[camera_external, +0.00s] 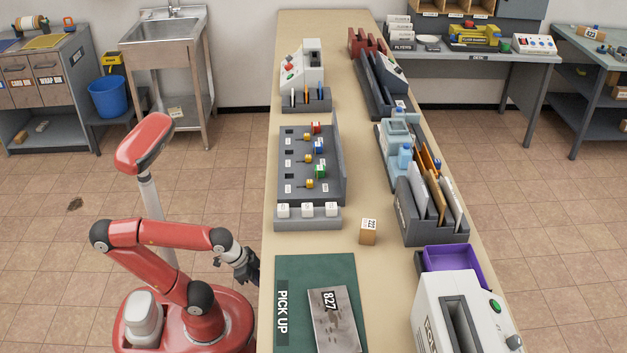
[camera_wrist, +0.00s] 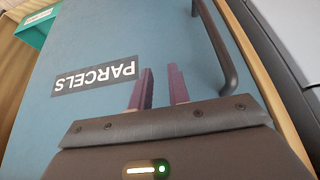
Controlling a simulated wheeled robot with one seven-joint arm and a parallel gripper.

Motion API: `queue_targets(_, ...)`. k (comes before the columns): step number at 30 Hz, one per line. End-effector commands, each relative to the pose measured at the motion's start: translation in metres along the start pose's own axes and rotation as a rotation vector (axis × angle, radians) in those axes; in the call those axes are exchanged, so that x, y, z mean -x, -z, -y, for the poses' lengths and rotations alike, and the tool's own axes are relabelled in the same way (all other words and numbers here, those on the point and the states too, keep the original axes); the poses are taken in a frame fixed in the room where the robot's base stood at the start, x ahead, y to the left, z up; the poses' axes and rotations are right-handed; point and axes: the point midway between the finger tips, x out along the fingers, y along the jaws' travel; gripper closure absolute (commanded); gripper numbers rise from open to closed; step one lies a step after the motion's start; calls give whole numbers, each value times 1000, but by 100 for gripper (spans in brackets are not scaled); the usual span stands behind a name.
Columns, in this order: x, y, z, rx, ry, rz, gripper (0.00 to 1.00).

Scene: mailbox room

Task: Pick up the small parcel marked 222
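The small parcel marked 222 (camera_external: 368,236) is a little brown box with a white label on top. It stands on the beige counter, right of the key rack and behind the green pick-up mat. My gripper (camera_external: 253,267) is beside the counter's left edge, left of the parcel and well apart from it. In the wrist view its two fingers (camera_wrist: 161,88) stand apart with an empty gap between them. The wrist view faces a blue panel marked PARCELS (camera_wrist: 95,75); the 222 parcel does not show there.
A grey parcel marked 827 (camera_external: 333,318) lies on the green mat (camera_external: 285,268). The rack with keys (camera_external: 310,165), an envelope holder (camera_external: 425,225), a purple tray (camera_external: 450,258) and a white machine (camera_external: 460,310) stand around. A dark bar handle (camera_wrist: 217,45) is on the blue panel.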

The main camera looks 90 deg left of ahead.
Motion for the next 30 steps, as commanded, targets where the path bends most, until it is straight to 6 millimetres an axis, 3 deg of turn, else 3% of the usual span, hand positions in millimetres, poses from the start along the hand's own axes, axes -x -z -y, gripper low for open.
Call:
queue_targets(1,0,0,0,0,0,0,75)
queue_targets(11,0,0,0,0,0,0,33)
queue_targets(20,7,5,4,5,-1,-13,33)
queue_targets(23,32,20,19,19,-6,-64,33)
queue_targets(26,71,38,44,26,-4,-147,33)
queue_targets(30,138,59,84,19,28,-287,33)
